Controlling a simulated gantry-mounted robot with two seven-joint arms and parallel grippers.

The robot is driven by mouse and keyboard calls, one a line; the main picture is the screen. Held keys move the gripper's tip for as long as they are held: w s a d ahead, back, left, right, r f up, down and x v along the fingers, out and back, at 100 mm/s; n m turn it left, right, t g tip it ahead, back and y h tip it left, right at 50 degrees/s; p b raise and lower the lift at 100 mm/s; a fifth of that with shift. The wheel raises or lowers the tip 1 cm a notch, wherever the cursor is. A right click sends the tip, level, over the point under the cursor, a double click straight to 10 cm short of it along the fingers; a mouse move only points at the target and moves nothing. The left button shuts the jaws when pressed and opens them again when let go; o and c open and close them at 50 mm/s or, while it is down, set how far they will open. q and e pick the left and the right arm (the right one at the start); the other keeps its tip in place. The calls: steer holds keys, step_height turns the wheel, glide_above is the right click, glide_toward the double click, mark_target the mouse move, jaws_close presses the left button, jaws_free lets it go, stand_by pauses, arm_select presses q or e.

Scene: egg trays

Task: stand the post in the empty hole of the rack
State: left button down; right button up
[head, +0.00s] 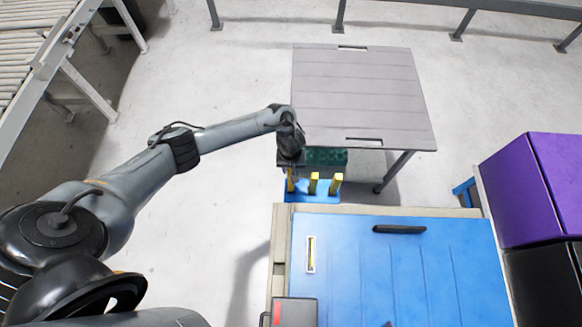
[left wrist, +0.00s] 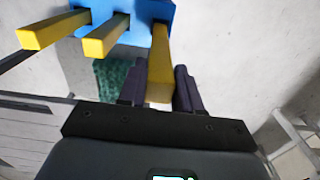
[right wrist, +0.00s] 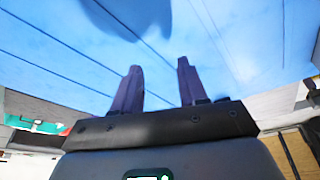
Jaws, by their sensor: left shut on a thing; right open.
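The blue rack (head: 312,197) stands beyond the back edge of the blue table. Two yellow posts, one in the middle (head: 314,184) and one at the right (head: 336,184), stand upright in it. My left gripper (head: 291,168) is at the rack's left end, shut on a third yellow post (head: 291,182). In the left wrist view this post (left wrist: 160,65) runs between the fingers, and its far end meets the blue rack (left wrist: 155,10). I cannot tell how deep it sits in the hole. My right gripper (right wrist: 158,88) is open and empty above a blue surface.
A dark green textured thing (head: 327,157) lies just behind the rack. A grey table (head: 360,95) stands farther back. The blue tabletop (head: 400,275) bears a black bar (head: 400,229) and a pale slotted piece (head: 311,254). Purple boxes (head: 520,195) stand at the right.

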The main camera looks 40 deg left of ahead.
arm_select(q)
steer(key=shift+f+b, duration=0.8)
steer(key=shift+f, duration=1.15)
arm_select(e)
steer(key=shift+d+f, duration=0.1)
steer(key=shift+f, duration=0.85)
arm_select(q)
steer(key=shift+f+b, duration=0.7)
steer(key=shift+f, duration=0.7)
arm_select(e)
steer(key=shift+f, duration=0.65)
arm_select(q)
steer(key=shift+f, duration=0.1)
steer(key=c, duration=0.7)
jaws_free()
